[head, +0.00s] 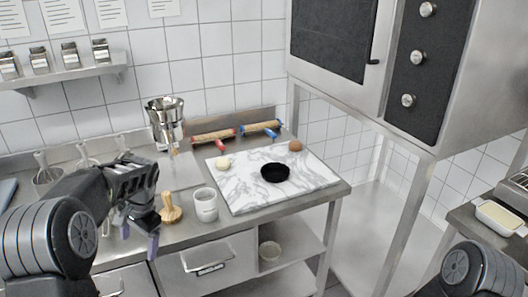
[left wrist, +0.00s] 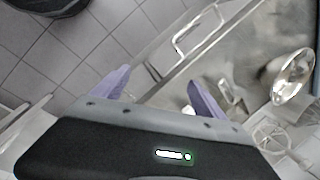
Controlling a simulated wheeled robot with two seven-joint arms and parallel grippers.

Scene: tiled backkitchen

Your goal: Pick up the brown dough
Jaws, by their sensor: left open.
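The brown dough (head: 295,146) is a small round ball at the back right of the marble board (head: 240,199) in the head view. My left gripper (head: 139,238) is open and empty, fingers pointing down, near the counter's front edge. It is well to the left of the board and the brown dough. The left wrist view shows its two purple fingertips (left wrist: 158,92) apart with nothing between them; the dough is not in that view. My right gripper is out of sight; only part of my right arm shows at bottom right.
A pale dough ball (head: 223,163) and a black round dish (head: 275,173) are on the board. A white mug (head: 205,204) and a wooden tool (head: 171,209) stand between my left gripper and the board. Two rolling pins (head: 214,136) lie behind. An oven (head: 380,60) overhangs at right.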

